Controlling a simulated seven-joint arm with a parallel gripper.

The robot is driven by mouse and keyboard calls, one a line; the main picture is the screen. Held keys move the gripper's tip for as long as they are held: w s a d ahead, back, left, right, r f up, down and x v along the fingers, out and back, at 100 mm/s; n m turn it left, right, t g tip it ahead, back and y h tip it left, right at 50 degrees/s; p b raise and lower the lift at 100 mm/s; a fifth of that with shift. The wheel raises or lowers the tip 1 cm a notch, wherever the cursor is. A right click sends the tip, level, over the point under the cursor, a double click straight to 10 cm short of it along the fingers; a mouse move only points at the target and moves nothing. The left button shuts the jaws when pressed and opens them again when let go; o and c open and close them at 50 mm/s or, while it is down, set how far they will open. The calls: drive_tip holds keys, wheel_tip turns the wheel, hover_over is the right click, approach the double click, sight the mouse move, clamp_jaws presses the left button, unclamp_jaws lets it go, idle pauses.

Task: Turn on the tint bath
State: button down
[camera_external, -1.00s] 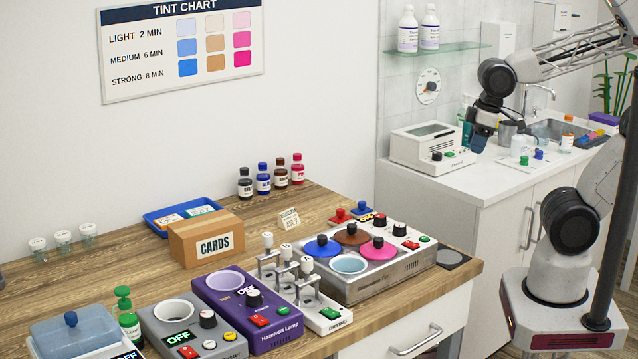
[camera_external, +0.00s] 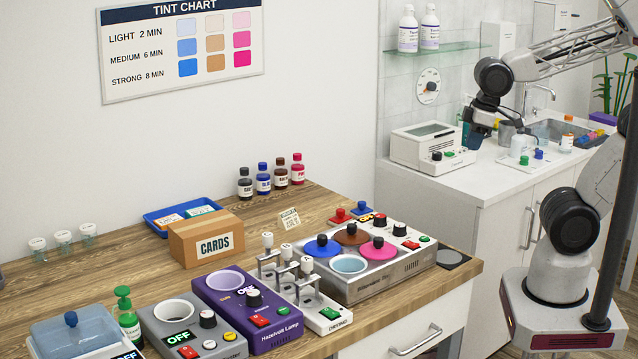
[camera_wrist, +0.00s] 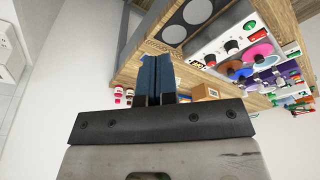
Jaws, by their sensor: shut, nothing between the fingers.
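The tint bath (camera_external: 385,277) is a silver box on the wooden bench, with blue, brown and pink lids and one uncovered well of pale blue liquid. On its top are a small display (camera_external: 366,217) that seems to read OFF, dark knobs (camera_external: 400,229), a red button (camera_external: 411,245) and a green button (camera_external: 424,239). My gripper (camera_external: 474,140) is shut and empty, well right of and above the bath, in front of the white counter. In the wrist view my gripper's blue fingers (camera_wrist: 156,62) are together; the bath (camera_wrist: 240,52) lies to their right, apart.
A dressing unit (camera_external: 328,318) with levers, a purple Hazelnut Lamp box (camera_external: 265,335) and a grey heater (camera_external: 215,345) stand left of the bath. A CARDS box (camera_external: 207,243) and several bottles (camera_external: 263,183) stand behind. A white appliance (camera_external: 425,148) sits near my gripper.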

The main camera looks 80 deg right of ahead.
drive_tip(key=w+a+n+g, duration=0.2)
drive_tip(key=w+a+n, duration=0.3)
drive_tip(key=w+a, duration=0.5)
drive_tip(key=n+g+y, duration=0.1)
drive_tip(key=n+g, duration=0.1)
drive_tip(key=n, duration=0.2)
hover_over(411, 242)
drive_tip(key=shift+w+f, duration=0.25)
drive_tip(key=shift+f, duration=0.55)
drive_tip(key=shift+f, duration=0.15)
drive_tip(key=f, duration=0.9)
drive_tip(key=s+a+f, duration=0.1)
drive_tip(key=f, duration=0.3)
drive_tip(key=shift+s+f, duration=0.1)
drive_tip(key=shift+f, duration=0.2)
drive_tip(key=shift+f, duration=0.15)
drive_tip(key=shift+w+d+r, duration=0.25)
drive_tip(key=shift+w+d, duration=0.2)
drive_tip(key=shift+r, duration=0.15)
